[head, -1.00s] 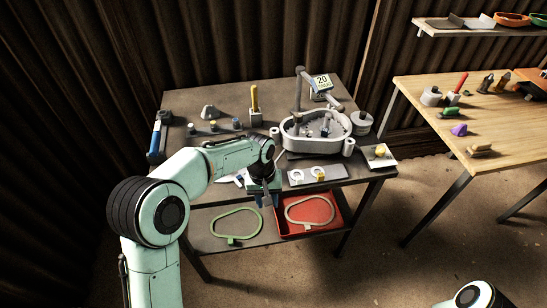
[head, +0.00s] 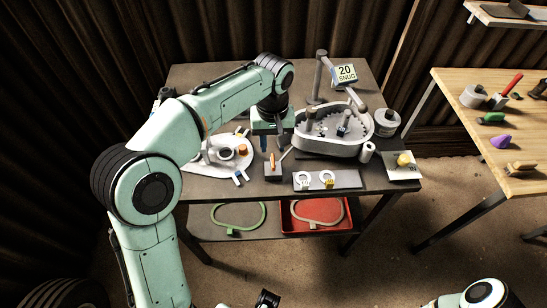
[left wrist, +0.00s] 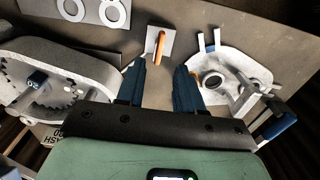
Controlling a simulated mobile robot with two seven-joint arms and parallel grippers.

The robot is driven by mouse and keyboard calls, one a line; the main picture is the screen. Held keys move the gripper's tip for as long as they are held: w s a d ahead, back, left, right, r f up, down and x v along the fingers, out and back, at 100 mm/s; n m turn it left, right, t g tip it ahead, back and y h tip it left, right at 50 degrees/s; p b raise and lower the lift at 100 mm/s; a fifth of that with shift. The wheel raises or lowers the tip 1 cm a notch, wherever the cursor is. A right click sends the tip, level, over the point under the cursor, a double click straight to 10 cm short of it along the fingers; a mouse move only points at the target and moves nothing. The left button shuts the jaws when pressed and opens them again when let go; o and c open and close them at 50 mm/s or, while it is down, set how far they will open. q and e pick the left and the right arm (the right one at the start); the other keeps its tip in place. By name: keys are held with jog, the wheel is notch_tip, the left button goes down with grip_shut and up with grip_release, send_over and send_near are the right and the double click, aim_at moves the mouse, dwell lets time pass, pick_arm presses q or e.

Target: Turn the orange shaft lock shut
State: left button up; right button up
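The orange shaft lock looks to be the slim orange lever (head: 284,156) on a small square plate (head: 273,171) near the table's front edge. In the left wrist view the orange lever (left wrist: 159,47) lies ahead of the fingers, on its grey plate (left wrist: 167,37). My left gripper (head: 275,143) points down just behind and above the lever. In the left wrist view its two blue fingers (left wrist: 158,85) are apart with nothing between them. My right gripper cannot be made out.
A white bracket part (head: 207,158) with an orange-brown knob lies to the left. A grey plate with two white rings (head: 327,180) lies to the right. A red tray (head: 290,226) is on the lower shelf.

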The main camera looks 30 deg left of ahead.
aim_at(273, 160)
pick_arm(q)
notch_tip(273, 160, down, 7)
jog(key=shift+r+b, duration=0.1)
jog(key=shift+b, duration=0.35)
grip_shut()
